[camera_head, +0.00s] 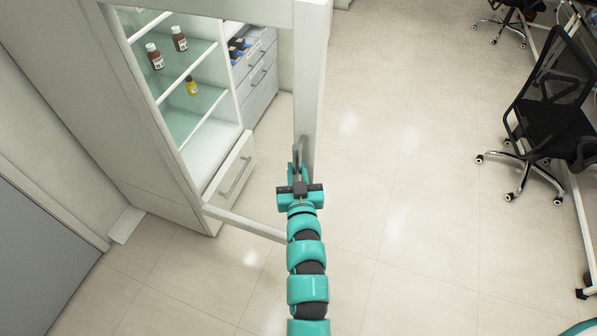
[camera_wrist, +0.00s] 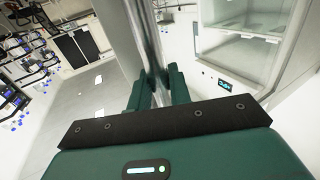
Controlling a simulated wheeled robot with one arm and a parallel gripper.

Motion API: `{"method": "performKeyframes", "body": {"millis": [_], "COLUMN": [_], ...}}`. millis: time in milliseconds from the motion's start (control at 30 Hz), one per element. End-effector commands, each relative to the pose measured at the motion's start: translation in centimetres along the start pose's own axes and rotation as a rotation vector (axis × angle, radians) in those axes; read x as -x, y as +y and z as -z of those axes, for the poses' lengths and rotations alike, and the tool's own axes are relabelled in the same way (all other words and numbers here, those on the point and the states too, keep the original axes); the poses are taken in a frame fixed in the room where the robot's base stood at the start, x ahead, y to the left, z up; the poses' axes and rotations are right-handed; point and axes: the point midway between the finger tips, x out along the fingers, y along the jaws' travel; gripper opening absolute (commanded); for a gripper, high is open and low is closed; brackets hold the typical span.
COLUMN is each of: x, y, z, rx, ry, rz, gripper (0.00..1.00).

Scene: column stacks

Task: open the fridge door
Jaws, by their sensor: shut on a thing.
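The fridge is a tall white cabinet (camera_head: 165,170) at the left of the head view. Its white-framed glass door (camera_head: 311,75) stands out from the cabinet, partly open, with its free edge on the right. The metal door handle (camera_head: 298,150) is a vertical bar on that edge. It also shows in the wrist view (camera_wrist: 150,45). My teal gripper (camera_head: 298,172) is shut on the handle; in the wrist view its fingers (camera_wrist: 160,92) close around the bar. The exact finger contact is partly hidden.
Brown bottles (camera_head: 155,57) and a yellow bottle (camera_head: 191,86) stand on glass shelves inside. Grey drawers (camera_head: 257,75) are seen through the door. A black office chair (camera_head: 550,110) stands at the right. The tiled floor (camera_head: 400,200) between door and chair is clear.

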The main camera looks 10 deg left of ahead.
Motion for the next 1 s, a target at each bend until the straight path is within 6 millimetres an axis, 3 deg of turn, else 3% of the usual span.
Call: {"method": "performKeyframes", "body": {"millis": [467, 500, 600, 1000], "x": [-0.08, -0.08, -0.07, -0.06], "y": [-0.12, -0.12, -0.11, 0.02], "z": [0.19, 0.19, 0.16, 0.09], "rx": [0.0, 0.0, 0.0, 0.0], "ry": [0.003, 0.003, 0.003, 0.002], "rz": [0.0, 0.0, 0.0, 0.0], "gripper": [0.0, 0.25, 0.4, 0.4]}}
